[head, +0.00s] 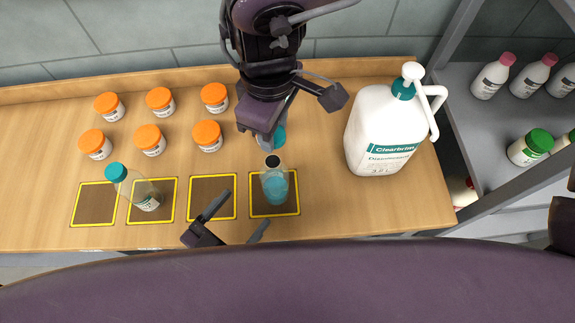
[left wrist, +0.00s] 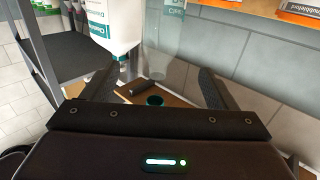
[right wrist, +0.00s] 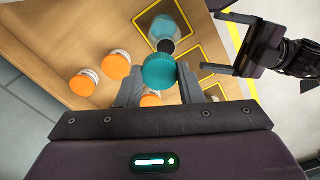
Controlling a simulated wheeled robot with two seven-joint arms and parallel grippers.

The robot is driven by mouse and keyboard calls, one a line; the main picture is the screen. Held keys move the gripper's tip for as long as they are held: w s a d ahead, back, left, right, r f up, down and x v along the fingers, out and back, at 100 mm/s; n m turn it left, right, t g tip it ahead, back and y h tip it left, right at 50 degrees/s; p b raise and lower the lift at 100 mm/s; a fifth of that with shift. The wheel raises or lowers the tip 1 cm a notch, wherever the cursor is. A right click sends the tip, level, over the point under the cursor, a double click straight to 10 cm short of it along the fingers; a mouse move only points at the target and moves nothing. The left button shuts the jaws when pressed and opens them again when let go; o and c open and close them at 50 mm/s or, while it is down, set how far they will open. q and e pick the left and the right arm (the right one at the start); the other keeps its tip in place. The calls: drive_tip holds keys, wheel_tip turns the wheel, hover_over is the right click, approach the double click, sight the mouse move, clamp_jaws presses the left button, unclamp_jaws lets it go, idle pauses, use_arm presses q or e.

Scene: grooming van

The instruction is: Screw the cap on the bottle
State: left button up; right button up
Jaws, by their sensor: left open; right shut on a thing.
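The open bottle (head: 275,187), clear with blue liquid and a dark mouth, stands on the rightmost yellow-framed square. My right gripper (head: 272,138) comes down from the top, shut on a teal cap (right wrist: 158,72), just behind and above the bottle mouth. In the right wrist view the bottle (right wrist: 166,27) appears just beyond the cap; the two look apart. My left gripper (head: 234,212) is open and empty at the counter's front, left of and in front of the bottle. It also shows open in the right wrist view (right wrist: 224,43).
Another clear bottle with a teal cap (head: 117,172) stands at the left squares. Several orange-lidded jars (head: 151,138) stand behind. A large white pump jug (head: 380,130) stands right of the bottle. A grey shelf (head: 455,90) holding bottles is farther right.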

drive_tip(key=shift+s+a+r, duration=0.15)
drive_tip(key=shift+s+a, duration=0.35)
drive_tip(key=shift+s, duration=0.1)
use_arm(q)
drive_tip(key=x, duration=1.1)
use_arm(e)
drive_tip(key=shift+w+d, duration=0.2)
drive_tip(key=shift+w, duration=0.1)
use_arm(q)
drive_tip(key=shift+c, duration=0.2)
drive_tip(key=c, duration=1.4)
drive_tip(key=shift+c, duration=0.2)
use_arm(e)
hover_over(272, 162)
drive_tip(key=shift+f, duration=2.6)
